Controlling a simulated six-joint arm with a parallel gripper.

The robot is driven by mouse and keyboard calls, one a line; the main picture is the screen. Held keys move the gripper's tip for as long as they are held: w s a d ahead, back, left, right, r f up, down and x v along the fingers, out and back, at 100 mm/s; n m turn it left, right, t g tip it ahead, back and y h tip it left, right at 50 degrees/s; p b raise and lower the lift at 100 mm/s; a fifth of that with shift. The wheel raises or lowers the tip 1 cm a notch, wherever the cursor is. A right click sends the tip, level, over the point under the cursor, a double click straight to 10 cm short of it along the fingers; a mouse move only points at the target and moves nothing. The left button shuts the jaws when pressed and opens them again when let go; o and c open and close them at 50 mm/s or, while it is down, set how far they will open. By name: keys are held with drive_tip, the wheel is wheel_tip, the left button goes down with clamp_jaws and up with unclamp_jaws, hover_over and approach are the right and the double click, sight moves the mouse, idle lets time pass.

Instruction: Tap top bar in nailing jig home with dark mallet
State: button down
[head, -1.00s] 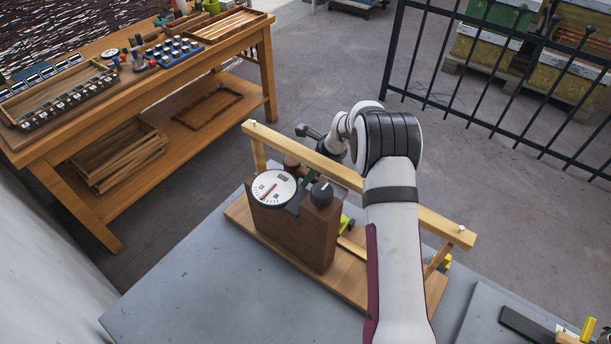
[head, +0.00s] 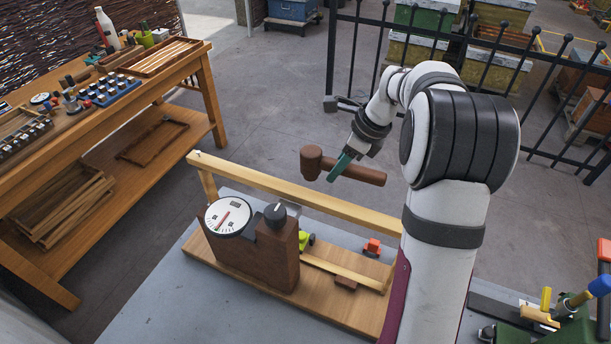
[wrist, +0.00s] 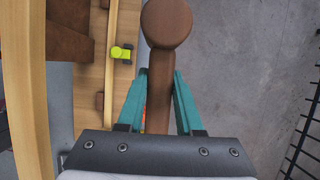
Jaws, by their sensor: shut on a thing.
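The dark brown wooden mallet (head: 311,164) is held in the air above and behind the nailing jig, its handle pointing right. My gripper (head: 341,166), with teal fingers, is shut on the mallet's handle. In the wrist view the mallet's handle (wrist: 160,85) runs between the fingers (wrist: 158,98), with the round head beyond them. The pale top bar (head: 290,195) lies lengthwise across the top of the nailing jig (head: 225,262), with a nail head at its left end. My arm hides its right end. In the wrist view the top bar (wrist: 32,90) runs along the left, apart from the mallet.
A brown block (head: 278,258) with a dial (head: 228,217) and black knob (head: 275,213) stands before the bar. Green (head: 305,239) and red (head: 372,247) clamps sit behind. A cluttered workbench (head: 205,70) is left, a black fence (head: 430,40) behind. Tools lie at lower right.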

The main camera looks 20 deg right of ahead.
drive_tip(key=shift+s+d+r, duration=0.7)
drive_tip(key=shift+s+r, duration=1.6)
drive_tip(key=shift+s, duration=1.35)
drive_tip(key=shift+s+d+r, duration=0.7)
drive_tip(key=shift+s+r, duration=1.6)
drive_tip(key=shift+s, duration=1.35)
drive_tip(key=shift+s+d+r, duration=0.7)
drive_tip(key=shift+s+r, duration=1.6)
drive_tip(key=shift+s, duration=1.35)
wheel_tip(320, 180, down, 5)
drive_tip(key=shift+r, duration=2.35)
drive_tip(key=shift+f, duration=0.1)
